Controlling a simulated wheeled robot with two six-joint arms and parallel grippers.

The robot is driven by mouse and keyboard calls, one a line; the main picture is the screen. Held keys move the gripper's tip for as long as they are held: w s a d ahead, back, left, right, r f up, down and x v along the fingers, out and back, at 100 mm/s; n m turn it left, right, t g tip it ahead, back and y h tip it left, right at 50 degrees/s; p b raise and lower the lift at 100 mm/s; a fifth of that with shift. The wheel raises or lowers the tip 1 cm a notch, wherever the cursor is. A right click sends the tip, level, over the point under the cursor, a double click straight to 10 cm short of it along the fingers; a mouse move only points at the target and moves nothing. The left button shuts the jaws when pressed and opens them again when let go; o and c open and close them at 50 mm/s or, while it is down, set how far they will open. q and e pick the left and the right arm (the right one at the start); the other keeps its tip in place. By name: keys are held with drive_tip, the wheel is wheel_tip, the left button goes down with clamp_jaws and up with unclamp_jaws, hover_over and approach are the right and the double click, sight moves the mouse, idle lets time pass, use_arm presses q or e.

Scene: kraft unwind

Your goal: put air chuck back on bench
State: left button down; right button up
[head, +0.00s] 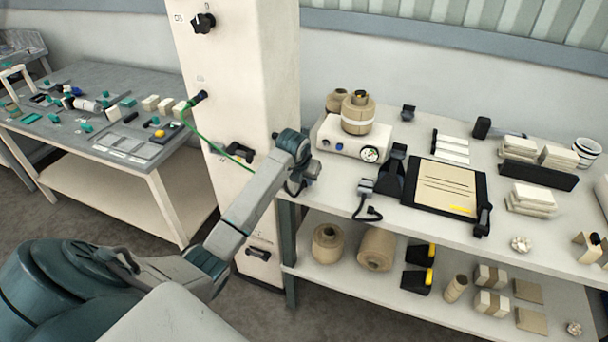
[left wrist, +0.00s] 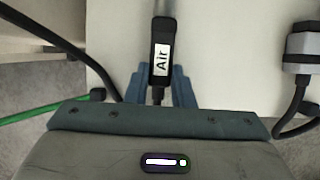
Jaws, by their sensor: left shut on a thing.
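The air chuck (left wrist: 162,50) is a black piece with a white "Air" label in the left wrist view. It sits between the two blue-grey fingers of my left gripper (left wrist: 165,88), which is shut on it. The white bench top (left wrist: 225,60) lies beneath it in that view. In the head view my left gripper (head: 300,185) is at the left front corner of the bench (head: 330,172), and the chuck is mostly hidden there. I cannot tell whether the chuck touches the bench. My right gripper is not in view.
A grey connector with a black cable (head: 367,187) is just right of my gripper. A white box with a gauge (head: 345,137) stands behind. A green hose (head: 215,143) hangs from the white column (head: 245,60). A clipboard (head: 447,186) lies further right.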

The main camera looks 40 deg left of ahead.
use_arm(q)
drive_tip(key=shift+f, duration=0.2)
drive_tip(key=c, duration=1.7)
unclamp_jaws()
drive_tip(key=shift+f+b, duration=0.15)
drive_tip(key=shift+b, duration=0.15)
drive_tip(key=o, duration=0.4)
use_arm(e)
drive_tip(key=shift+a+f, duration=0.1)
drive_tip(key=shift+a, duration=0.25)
use_arm(q)
drive_tip(key=shift+o, duration=0.2)
drive_tip(key=shift+r, duration=0.2)
drive_tip(key=shift+r, duration=0.2)
drive_tip(key=b+v, duration=0.2)
drive_tip(key=v, duration=0.9)
drive_tip(key=shift+s+r+b, duration=0.25)
drive_tip(key=shift+r+b, duration=0.05)
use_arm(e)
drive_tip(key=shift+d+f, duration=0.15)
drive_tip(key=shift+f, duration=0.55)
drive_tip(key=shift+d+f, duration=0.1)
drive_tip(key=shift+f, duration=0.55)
